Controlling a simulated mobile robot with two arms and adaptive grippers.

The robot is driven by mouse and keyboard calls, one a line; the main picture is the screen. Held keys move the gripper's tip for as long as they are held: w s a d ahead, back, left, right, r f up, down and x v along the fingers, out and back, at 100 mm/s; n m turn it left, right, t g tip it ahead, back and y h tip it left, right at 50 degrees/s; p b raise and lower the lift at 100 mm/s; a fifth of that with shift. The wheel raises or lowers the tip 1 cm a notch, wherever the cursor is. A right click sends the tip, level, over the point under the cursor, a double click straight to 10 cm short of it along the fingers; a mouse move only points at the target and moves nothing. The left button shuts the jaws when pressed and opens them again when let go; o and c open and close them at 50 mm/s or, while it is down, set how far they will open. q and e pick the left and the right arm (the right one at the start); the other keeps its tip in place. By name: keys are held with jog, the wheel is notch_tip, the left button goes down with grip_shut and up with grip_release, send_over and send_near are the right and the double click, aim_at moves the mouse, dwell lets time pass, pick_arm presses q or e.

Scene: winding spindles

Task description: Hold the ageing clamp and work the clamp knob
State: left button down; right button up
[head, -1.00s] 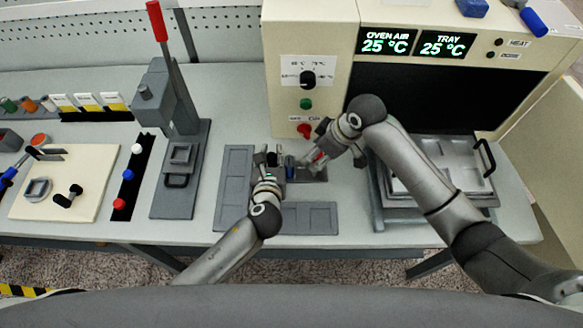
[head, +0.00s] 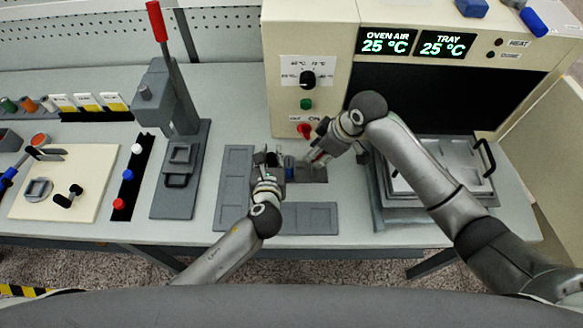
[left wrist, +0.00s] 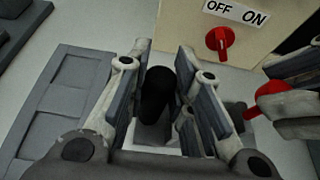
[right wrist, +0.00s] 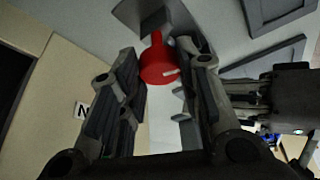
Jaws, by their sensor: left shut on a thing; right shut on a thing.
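The ageing clamp (head: 309,174) is a dark grey piece on the bench in front of the oven, partly hidden by my grippers. My left gripper (head: 270,160) is shut on its black upright part (left wrist: 155,95), which shows between the fingers in the left wrist view. The red clamp knob (right wrist: 158,62) has a white mark and sits between the fingers of my right gripper (right wrist: 160,85), which is shut on it from the right side of the clamp. The knob also shows in the left wrist view (left wrist: 270,88). The finger contacts are partly hidden.
The oven's red OFF/ON switch (left wrist: 220,42) is just behind the clamp. Flat grey fixture plates (head: 310,217) lie in front and to the left. A lever press (head: 178,150) stands further left. A lidded metal tray (head: 440,180) is at right, under my right arm.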

jog(key=m, duration=0.1)
jog(key=m+t, duration=0.1)
jog(key=m, duration=0.1)
jog(key=shift+s+a+f+h, duration=0.1)
jog(key=shift+s+a+h, duration=0.1)
jog(key=shift+h, duration=0.1)
jog(key=m+t+h, duration=0.1)
jog(key=m, duration=0.2)
jog(key=shift+m, duration=0.4)
jog(key=m, duration=0.2)
jog(key=m+h, duration=0.1)
jog(key=shift+w+m+t+h, duration=0.1)
jog(key=shift+m+t+h, duration=0.2)
jog(key=shift+m, duration=0.1)
jog(key=shift+w+d+m+h, duration=0.2)
jog(key=shift+m+h, duration=0.1)
jog(key=shift+m, duration=0.4)
jog(key=o, duration=1)
jog(key=shift+o, duration=0.9)
jog(key=shift+s, duration=0.1)
